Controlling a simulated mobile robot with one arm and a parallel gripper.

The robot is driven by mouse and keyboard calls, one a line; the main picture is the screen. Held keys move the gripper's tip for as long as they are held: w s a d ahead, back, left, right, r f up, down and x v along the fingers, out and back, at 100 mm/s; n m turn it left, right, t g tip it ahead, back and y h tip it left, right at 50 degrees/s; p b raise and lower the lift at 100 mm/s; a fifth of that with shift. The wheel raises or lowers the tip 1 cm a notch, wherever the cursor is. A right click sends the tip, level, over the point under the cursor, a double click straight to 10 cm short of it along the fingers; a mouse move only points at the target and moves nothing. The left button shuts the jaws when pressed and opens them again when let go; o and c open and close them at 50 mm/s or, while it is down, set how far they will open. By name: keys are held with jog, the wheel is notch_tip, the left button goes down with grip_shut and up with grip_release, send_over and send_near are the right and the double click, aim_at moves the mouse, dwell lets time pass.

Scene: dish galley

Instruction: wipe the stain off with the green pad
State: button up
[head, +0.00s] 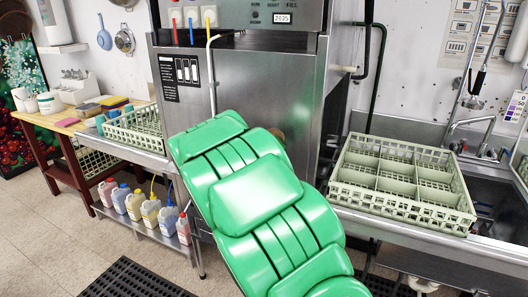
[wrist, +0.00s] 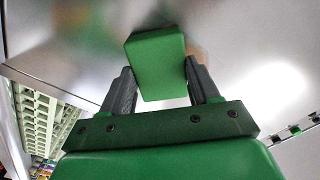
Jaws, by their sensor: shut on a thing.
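The green pad (wrist: 156,66) is a small block between the two dark fingers of my gripper (wrist: 158,78) in the wrist view. The gripper is shut on it. The pad is up against or very close to a shiny metal surface (wrist: 60,40); I cannot tell whether it touches. A faint brownish patch (wrist: 201,47) shows just right of the pad. In the head view a small brown patch (head: 278,134) shows on the steel machine front (head: 295,100), at the edge of my arm. My arm hides the gripper, the pad and most of that area there.
A pale divided rack (head: 400,180) sits on the right counter beside the sink (head: 490,205). Another rack (head: 135,125) is on the left counter, with several bottles (head: 150,212) below. Sponges lie on a wooden table (head: 65,122) at far left. Dark mats lie on the floor.

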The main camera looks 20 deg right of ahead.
aim_at(287, 140)
jog(key=shift+s+d, duration=1.5)
jog(key=shift+d, duration=0.2)
jog(key=shift+r, duration=0.8)
jog(key=shift+w+a+r, duration=0.8)
jog(key=shift+w+a, duration=2)
jog(key=shift+w, duration=0.15)
jog(key=shift+s+d+f, duration=0.1)
jog(key=shift+s+d, duration=2.75)
jog(key=shift+d, duration=0.1)
